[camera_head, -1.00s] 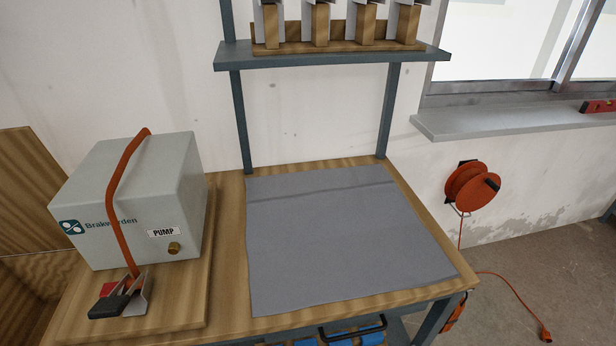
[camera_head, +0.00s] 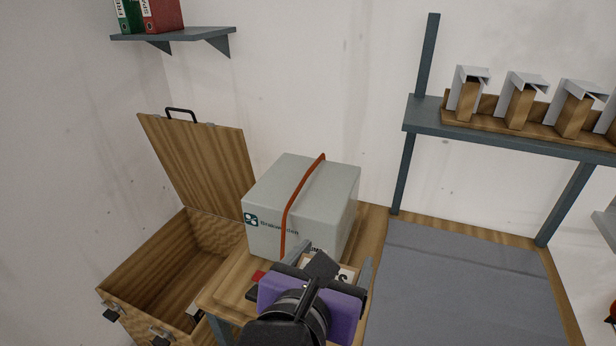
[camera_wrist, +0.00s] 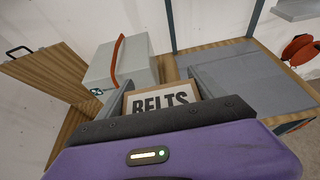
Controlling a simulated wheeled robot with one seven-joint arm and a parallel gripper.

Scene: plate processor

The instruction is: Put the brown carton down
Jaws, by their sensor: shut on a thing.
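The brown carton (camera_wrist: 163,101) is between the fingers of my gripper (camera_wrist: 163,88) in the wrist view. It has a white label reading "BELTS". In the head view, only a small part of the carton (camera_head: 346,272) shows behind my purple gripper body (camera_head: 341,316). My gripper is shut on the carton, in front of the grey pump box. The carton's lower part is hidden, so I cannot tell whether it touches anything.
The grey pump box (camera_head: 300,200) with an orange strap stands on the wooden bench. An open wooden chest (camera_head: 150,265) is at the left. A grey mat (camera_head: 450,275) lies bare on the right. A shelf (camera_head: 420,115) with several holders stands behind it.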

